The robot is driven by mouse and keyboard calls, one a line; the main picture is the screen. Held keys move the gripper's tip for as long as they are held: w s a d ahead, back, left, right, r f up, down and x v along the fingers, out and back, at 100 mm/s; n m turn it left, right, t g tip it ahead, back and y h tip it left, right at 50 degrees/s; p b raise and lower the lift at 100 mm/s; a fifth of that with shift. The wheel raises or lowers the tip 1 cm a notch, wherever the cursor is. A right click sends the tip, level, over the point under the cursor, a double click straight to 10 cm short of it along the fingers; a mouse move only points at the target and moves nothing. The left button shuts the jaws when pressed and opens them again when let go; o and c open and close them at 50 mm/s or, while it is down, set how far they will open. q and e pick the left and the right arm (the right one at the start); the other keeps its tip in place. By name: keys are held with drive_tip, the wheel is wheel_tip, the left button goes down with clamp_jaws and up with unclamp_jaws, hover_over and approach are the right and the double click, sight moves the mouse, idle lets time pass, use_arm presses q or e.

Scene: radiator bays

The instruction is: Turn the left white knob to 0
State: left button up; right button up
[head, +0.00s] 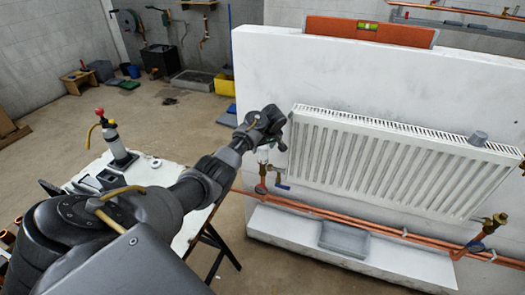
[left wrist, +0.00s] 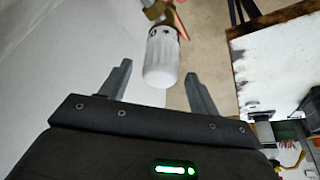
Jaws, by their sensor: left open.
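The left white knob (left wrist: 162,58) is a ribbed white cylinder on a brass valve, seen in the left wrist view. In the head view the knob (head: 262,155) shows small at the radiator's left end, just below my left gripper (head: 272,132). The left gripper (left wrist: 157,73) is open, with one finger on each side of the knob's lower end in the picture. Gaps show between knob and fingers; whether the knob lies at fingertip depth I cannot tell. My right gripper is not in view.
The white radiator (head: 390,165) hangs on a white wall block (head: 265,75). Copper pipes (head: 350,223) run below it, over a grey tray (head: 343,238). A blue-handled valve (head: 283,186) sits near the knob. A white table (head: 155,178) stands left, under my left arm.

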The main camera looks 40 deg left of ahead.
sight(263, 147)
use_arm(q)
drive_tip(key=shift+x, duration=1.2)
drive_tip(key=shift+w+a+f, duration=0.1)
drive_tip(key=shift+a+f, duration=0.15)
drive_tip(key=shift+f, duration=0.3)
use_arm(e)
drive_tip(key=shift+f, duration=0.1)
use_arm(q)
drive_tip(key=shift+c, duration=0.4)
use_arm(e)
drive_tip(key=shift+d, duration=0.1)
